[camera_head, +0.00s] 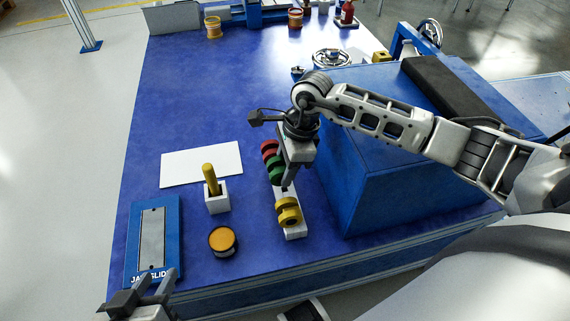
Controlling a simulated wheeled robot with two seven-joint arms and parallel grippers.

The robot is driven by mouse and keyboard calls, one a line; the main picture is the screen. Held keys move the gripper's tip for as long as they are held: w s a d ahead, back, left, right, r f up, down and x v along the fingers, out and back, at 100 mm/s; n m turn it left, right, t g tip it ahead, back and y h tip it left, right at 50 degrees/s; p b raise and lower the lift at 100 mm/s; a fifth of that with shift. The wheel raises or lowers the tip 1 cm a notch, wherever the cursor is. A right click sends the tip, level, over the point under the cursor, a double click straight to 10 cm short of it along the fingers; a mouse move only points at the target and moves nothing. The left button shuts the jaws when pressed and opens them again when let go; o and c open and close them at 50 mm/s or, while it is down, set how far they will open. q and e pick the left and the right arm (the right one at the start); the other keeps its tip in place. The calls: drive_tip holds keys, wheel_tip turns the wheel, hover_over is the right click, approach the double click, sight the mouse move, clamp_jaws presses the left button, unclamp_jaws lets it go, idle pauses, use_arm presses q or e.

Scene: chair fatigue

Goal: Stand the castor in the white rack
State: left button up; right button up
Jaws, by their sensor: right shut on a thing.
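The white rack (295,233) is a narrow strip near the front middle of the blue table. A yellow castor (289,211) sits at its near end. A red castor (269,149) and a green castor (275,169) are at its far end, partly hidden by my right gripper. My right gripper (288,184) points down over the rack and is shut, apparently on the green castor; the contact is hidden. I cannot tell whether the green castor touches the rack. My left gripper (153,283) is open and empty at the lower left edge, close to the blue jaw-slide plate.
A white block with a yellow peg (216,195), an orange-topped round tin (222,241) and a white sheet (202,164) lie left of the rack. A large blue box (380,180) stands close on the right.

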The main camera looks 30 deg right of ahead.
idle(0.4)
drive_tip(key=shift+f, duration=0.15)
drive_tip(key=shift+f+b, duration=0.3)
drive_tip(key=shift+b, duration=0.2)
drive_tip(key=shift+f+b, duration=0.3)
drive_tip(key=shift+b, duration=0.05)
drive_tip(key=shift+s+f+b, duration=0.1)
drive_tip(key=shift+f+b, duration=0.45)
drive_tip(key=shift+f, duration=0.05)
